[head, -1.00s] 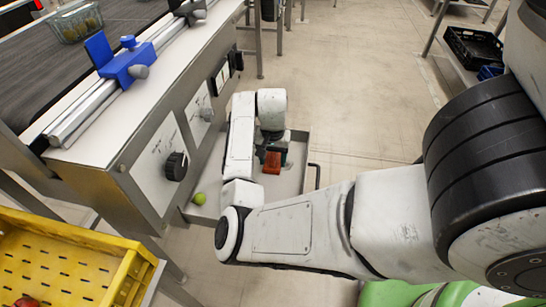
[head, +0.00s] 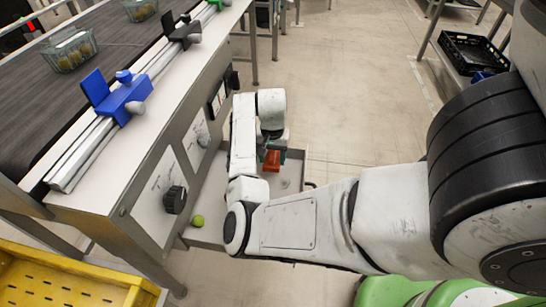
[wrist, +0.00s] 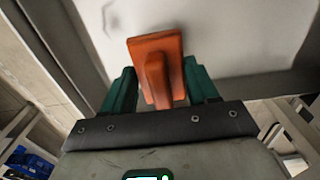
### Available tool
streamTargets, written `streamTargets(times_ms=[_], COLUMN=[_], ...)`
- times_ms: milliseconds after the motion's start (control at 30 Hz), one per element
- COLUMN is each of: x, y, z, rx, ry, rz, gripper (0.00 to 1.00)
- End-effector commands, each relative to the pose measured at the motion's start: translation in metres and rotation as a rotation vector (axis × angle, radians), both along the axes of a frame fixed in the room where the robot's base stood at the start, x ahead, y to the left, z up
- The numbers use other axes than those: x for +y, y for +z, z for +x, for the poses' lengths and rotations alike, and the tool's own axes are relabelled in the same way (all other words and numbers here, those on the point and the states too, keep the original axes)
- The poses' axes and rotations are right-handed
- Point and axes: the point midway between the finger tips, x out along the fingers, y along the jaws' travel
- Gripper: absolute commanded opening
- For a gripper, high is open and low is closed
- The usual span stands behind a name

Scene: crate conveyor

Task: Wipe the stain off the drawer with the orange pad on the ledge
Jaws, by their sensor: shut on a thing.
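My gripper (head: 272,155) is shut on the orange pad (head: 271,161) by its handle, over the open pale grey drawer (head: 215,205). In the wrist view the pad (wrist: 157,52) sits between the green fingers (wrist: 155,88), its flat plate pointing away from the gripper. The drawer floor (wrist: 225,40) lies beyond it; whether the pad touches it I cannot tell. A faint grey outlined mark, the stain (wrist: 109,16), shows on the drawer floor at the upper left there. It shows faintly right of the pad in the head view (head: 285,183).
A green ball (head: 198,221) lies in the drawer's near left corner. The conveyor cabinet (head: 150,180) with a black knob (head: 174,199) stands left of it. A yellow crate (head: 70,280) is at lower left. Open floor (head: 350,90) lies beyond and to the right.

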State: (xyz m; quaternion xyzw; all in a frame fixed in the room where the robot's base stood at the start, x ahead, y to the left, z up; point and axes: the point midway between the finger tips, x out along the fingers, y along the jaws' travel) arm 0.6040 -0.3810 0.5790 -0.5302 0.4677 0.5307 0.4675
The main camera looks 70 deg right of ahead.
Motion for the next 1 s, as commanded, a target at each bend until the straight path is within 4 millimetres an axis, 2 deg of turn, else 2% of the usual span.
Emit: streamTargets(times_ms=[33,433,1000], x=[0.0,-0.003,-0.003], y=[0.009,0.042,0.044], z=[0.001,0.005,0.006], rx=[0.0,0.0,0.0], ry=[0.001,0.007,0.007], rz=[0.0,0.0,0.0], gripper=[0.34,0.34,0.34])
